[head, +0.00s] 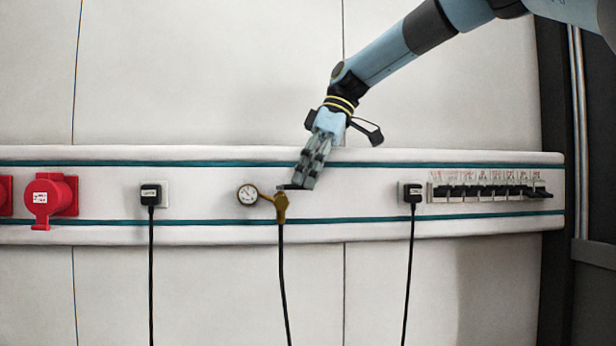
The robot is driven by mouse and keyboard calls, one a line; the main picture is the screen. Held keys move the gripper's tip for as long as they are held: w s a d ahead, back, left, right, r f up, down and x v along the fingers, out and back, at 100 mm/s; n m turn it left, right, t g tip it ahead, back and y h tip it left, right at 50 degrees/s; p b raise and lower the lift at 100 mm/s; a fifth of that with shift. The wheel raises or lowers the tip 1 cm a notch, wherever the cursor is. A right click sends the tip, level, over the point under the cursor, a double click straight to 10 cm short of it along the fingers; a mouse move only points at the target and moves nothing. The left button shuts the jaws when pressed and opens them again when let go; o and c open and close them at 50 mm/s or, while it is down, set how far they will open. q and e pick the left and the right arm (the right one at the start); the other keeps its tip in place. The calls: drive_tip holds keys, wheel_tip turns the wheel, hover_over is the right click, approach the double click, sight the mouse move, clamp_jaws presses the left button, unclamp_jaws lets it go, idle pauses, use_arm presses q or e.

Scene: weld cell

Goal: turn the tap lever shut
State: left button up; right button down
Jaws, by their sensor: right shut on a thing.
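A brass tap (281,207) sits on the white wall rail, with a short brass arm running left to a round gauge. A small dark lever (283,187) shows at the top of the tap, pointing left of my fingers. My right gripper (297,184) comes down from the upper right and is shut on the tap lever. Its fingers hide most of the lever, so I cannot tell its full angle. A black hose (283,280) hangs straight down from the tap. My left gripper is not in view.
The round gauge (247,194) is just left of the tap. Black plugs with cables stand at left (151,194) and right (413,192). A row of switches (487,191) is farther right. A red socket (49,196) is at far left. The wall above is clear.

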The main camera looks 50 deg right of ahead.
drive_tip(key=c, duration=1.4)
unclamp_jaws()
drive_tip(key=shift+o, duration=0.2)
drive_tip(key=a+m+t+h, duration=0.2)
drive_tip(key=a+m+h, duration=0.3)
drive_tip(key=m, duration=0.7)
drive_tip(key=s+d+b+v, duration=0.1)
drive_tip(key=v, duration=1)
drive_tip(key=s+d+f+n+g+y, duration=0.1)
drive_tip(key=s+d+f+n, duration=0.1)
drive_tip(key=f, duration=0.9)
drive_tip(key=s+d+f+n+g, duration=0.1)
drive_tip(key=s+f+n, duration=0.1)
drive_tip(key=f, duration=0.8)
drive_tip(key=s+a+f+n, duration=0.1)
drive_tip(key=s+a+f, duration=0.1)
drive_tip(key=f, duration=0.7)
drive_tip(key=s+a+f+n, duration=0.2)
drive_tip(key=s+f, duration=0.2)
drive_tip(key=f, duration=0.5)
drive_tip(key=shift+f+n+g+y, duration=0.15)
drive_tip(key=shift+n+g+y, duration=0.15)
drive_tip(key=shift+g, duration=0.1)
